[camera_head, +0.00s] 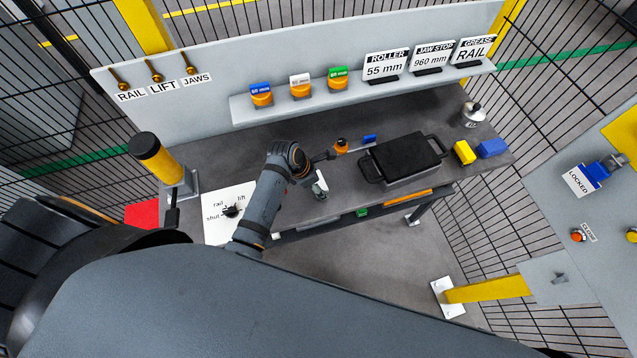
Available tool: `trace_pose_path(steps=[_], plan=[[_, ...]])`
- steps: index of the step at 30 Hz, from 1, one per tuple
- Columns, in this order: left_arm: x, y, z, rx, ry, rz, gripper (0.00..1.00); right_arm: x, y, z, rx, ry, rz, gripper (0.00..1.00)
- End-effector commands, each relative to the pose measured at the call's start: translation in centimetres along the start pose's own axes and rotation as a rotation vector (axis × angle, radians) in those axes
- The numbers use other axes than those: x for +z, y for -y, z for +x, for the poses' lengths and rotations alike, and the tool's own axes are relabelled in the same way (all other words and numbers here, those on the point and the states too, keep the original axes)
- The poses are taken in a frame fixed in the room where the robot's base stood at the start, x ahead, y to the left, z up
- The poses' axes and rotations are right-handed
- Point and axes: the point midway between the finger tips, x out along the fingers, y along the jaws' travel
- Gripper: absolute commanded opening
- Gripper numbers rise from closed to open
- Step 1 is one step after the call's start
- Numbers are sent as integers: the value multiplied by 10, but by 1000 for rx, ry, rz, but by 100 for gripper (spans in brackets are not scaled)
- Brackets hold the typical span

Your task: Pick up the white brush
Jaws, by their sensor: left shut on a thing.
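The white brush (321,179) shows as a small white piece at the front of the dark bench, left of its middle. My left arm reaches up from below, and its wrist bends over the bench. My left gripper (318,191) is at the white piece and shut on it; the fingers and wrist hide part of it. I cannot tell whether the brush touches the bench top. My right gripper is not in view.
A black-topped tray (403,155) stands right of the gripper. An orange pot (341,146) and a blue-ended tool (369,138) lie close behind. A shelf (350,101) runs along the back.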

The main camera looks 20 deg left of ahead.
Motion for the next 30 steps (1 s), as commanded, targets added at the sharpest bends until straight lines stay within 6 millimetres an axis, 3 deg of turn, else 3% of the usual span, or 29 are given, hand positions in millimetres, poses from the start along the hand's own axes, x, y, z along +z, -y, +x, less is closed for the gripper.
trace_pose_path(steps=[8,10,17,21,26,27,30], plan=[[6,-1,-13,4,3,1,43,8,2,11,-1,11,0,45],[12,-1,-26,6,6,1,43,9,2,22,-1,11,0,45],[-5,34,-101,4,1,1,43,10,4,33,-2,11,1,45],[-28,58,-125,1,-3,1,43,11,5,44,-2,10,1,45],[-43,75,-147,1,-5,4,43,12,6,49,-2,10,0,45],[-44,78,-156,0,-7,2,43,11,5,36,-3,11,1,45],[-48,83,-161,0,-6,2,43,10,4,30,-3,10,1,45]])
